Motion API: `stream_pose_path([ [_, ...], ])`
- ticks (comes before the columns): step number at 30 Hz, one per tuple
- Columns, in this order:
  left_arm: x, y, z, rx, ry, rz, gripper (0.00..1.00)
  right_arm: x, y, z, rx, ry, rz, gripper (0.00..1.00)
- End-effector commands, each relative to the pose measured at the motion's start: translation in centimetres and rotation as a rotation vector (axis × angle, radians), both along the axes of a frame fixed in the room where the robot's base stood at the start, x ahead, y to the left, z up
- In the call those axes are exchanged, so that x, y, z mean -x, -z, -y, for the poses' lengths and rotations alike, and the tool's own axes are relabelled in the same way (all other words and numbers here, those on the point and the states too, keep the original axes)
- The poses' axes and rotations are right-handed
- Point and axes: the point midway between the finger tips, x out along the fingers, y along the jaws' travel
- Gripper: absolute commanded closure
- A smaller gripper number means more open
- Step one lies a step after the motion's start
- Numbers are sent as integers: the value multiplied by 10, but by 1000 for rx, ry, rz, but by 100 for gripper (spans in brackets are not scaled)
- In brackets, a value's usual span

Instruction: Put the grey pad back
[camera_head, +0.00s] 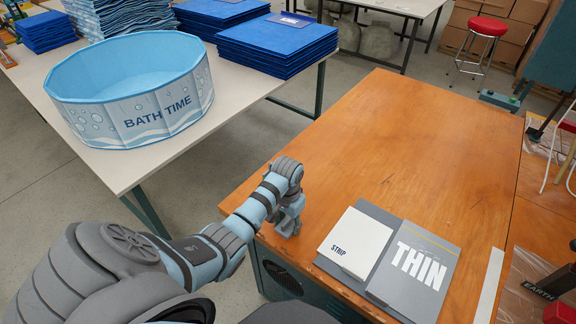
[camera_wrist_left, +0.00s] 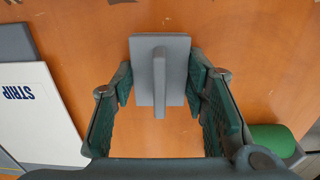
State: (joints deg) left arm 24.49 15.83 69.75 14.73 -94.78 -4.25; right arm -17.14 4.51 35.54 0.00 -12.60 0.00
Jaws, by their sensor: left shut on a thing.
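The grey pad (camera_wrist_left: 146,70) is a flat grey plate with a raised rib along its middle, seen in the left wrist view. My left gripper (camera_wrist_left: 160,88) has its fingers on both sides of the pad and is shut on it. In the head view my left gripper (camera_head: 288,222) points down close above the near left edge of the orange table. The pad cannot be told clearly from the gripper there. Whether the pad touches the tabletop I cannot tell. My right gripper is not in view.
A white STRIP card (camera_head: 355,243) and a grey THIN board (camera_head: 415,268) lie to the right of the gripper on the orange table (camera_head: 400,140). The table's middle and back are clear. A BATH TIME pool (camera_head: 135,112) stands on the white table. A green object (camera_wrist_left: 272,138) shows at lower right.

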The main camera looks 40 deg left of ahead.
Motion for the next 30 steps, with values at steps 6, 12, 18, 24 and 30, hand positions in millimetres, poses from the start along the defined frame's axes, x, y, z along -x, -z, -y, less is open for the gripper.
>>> stream_pose_path([
  [6, 1, -2, 0, 0, -1, 0, 100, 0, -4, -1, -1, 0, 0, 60],
  [12, 1, -1, 0, 0, -1, -1, 39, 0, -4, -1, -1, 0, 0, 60],
  [18, 1, -1, 0, 0, -1, 0, 39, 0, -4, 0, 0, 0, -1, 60],
  [24, 0, -12, 0, 0, 0, 2, 39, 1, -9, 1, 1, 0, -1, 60],
  [30, -1, -65, -1, -1, 0, 4, 39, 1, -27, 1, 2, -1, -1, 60],
])
